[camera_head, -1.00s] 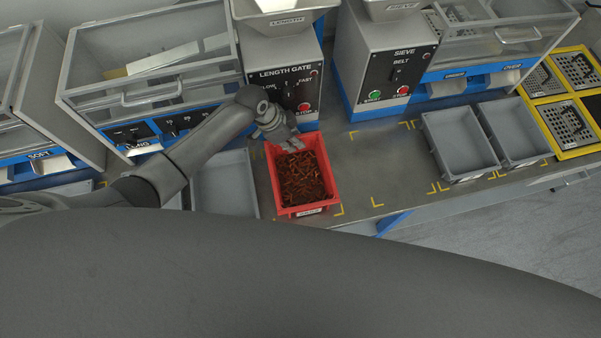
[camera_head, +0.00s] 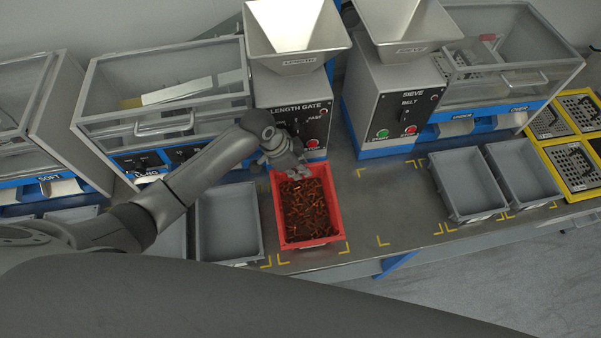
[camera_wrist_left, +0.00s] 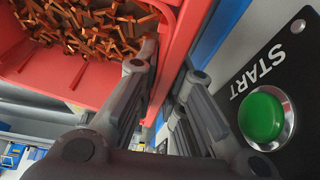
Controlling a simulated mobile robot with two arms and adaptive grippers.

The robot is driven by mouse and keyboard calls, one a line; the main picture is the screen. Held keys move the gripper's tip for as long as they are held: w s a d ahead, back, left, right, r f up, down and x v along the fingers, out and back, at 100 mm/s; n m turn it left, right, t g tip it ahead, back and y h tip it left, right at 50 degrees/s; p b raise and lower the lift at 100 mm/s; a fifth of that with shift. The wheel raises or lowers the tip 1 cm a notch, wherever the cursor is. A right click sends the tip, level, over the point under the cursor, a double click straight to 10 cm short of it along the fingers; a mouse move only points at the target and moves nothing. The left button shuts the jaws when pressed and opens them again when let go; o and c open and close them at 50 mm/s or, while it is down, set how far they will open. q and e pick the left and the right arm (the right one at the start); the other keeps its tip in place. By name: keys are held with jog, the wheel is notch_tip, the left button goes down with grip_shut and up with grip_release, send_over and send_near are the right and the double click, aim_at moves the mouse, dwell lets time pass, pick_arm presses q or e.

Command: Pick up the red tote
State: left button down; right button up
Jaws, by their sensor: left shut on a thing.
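The red tote (camera_head: 338,212), filled with brownish-orange metal-like pieces (camera_head: 305,208), is at the bench in front of the length gate machine. In the head view my left gripper (camera_head: 298,173) is at the tote's back rim, on the machine side. In the left wrist view its two fingers (camera_wrist_left: 168,68) straddle the red tote wall (camera_wrist_left: 182,45), shut on it. The tote looks about level. I cannot tell whether its bottom touches the bench. My right gripper is not in view.
The length gate panel (camera_head: 318,115) stands close behind the gripper; its green start button (camera_wrist_left: 262,116) shows beside the fingers. A grey tray (camera_head: 262,235) is left of the tote. Two grey trays (camera_head: 437,180) stand at right. Bench between is clear, with yellow corner marks (camera_head: 382,241).

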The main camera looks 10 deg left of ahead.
pick_arm(q)
jog(key=shift+s+a+r+b, duration=0.35)
jog(key=shift+s+r, duration=1.25)
jog(key=shift+s, duration=0.65)
jog(key=shift+s+a+r+b, duration=0.3)
jog(key=shift+s+r, duration=1.25)
jog(key=shift+s, duration=0.75)
jog(key=shift+s+a+r+b, duration=0.25)
jog(key=shift+s+a+r, duration=0.15)
jog(key=shift+s+r, duration=1.55)
jog(key=shift+s+f, duration=0.3)
jog(key=shift+s, duration=0.1)
